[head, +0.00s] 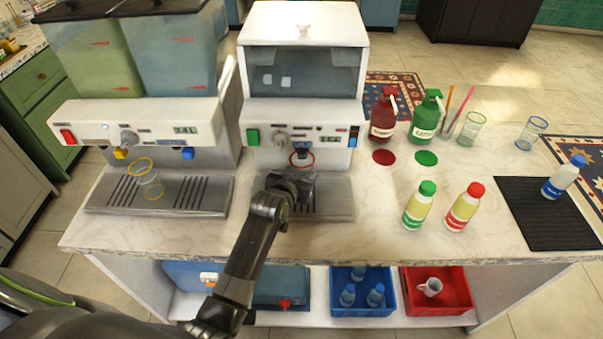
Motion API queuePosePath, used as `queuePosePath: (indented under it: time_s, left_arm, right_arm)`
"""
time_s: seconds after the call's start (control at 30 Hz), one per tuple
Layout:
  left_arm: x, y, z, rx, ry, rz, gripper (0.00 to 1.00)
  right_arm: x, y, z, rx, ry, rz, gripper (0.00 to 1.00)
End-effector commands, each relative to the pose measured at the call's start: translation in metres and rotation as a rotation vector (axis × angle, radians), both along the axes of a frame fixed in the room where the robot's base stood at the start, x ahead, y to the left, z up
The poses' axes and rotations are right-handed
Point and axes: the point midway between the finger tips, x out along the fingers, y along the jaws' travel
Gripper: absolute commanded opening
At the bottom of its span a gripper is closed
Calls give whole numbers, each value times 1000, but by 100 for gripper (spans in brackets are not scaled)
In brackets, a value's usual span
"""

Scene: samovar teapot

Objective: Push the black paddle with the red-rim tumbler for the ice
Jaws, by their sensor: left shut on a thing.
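The white ice machine (303,70) stands at the back middle of the counter, with pale cubes behind its window. Its small black paddle (301,147) is at the front, below the control panel. The red-rim tumbler (301,160) is right under the paddle; its rim shows, and its body is mostly hidden by my gripper. My left gripper (293,178) is shut on the tumbler from the front, above the machine's drip tray (335,197). I cannot tell whether the tumbler touches the paddle. My right gripper is out of view.
A drink dispenser (140,120) stands left, with a yellow-rim tumbler (150,186) at its tray (97,201). Red (384,118) and green (425,119) pump bottles, two small bottles (419,206) and other tumblers (531,133) stand right. A black mat (545,228) holds a blue-capped bottle.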

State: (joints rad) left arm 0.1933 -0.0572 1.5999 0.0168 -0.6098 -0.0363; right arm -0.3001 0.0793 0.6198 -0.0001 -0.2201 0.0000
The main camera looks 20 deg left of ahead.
Motion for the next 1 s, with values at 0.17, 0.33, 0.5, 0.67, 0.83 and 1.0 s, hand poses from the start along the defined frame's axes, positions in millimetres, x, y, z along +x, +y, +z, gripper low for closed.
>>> queuePosePath:
  time_s: [0.17, 0.33, 0.5, 0.67, 0.83, 1.0]
  left_arm:
    - [-11, -4, 1, -3, 2, 0, 27]
    - [-21, -6, 2, 0, 1, 1, 27]
    - [-31, -9, 1, -2, 2, 0, 27]
    - [-40, -11, 1, -2, 1, 1, 27]
    - [-45, -13, 1, -1, 1, 0, 27]
    - [-45, -13, 0, -1, 0, 0, 27]
  right_arm:
    - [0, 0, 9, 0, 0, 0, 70]
    - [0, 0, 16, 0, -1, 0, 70]
    - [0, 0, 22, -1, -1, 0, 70]
    - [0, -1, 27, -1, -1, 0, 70]
    - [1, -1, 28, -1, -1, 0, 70]
    - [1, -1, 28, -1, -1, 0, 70]
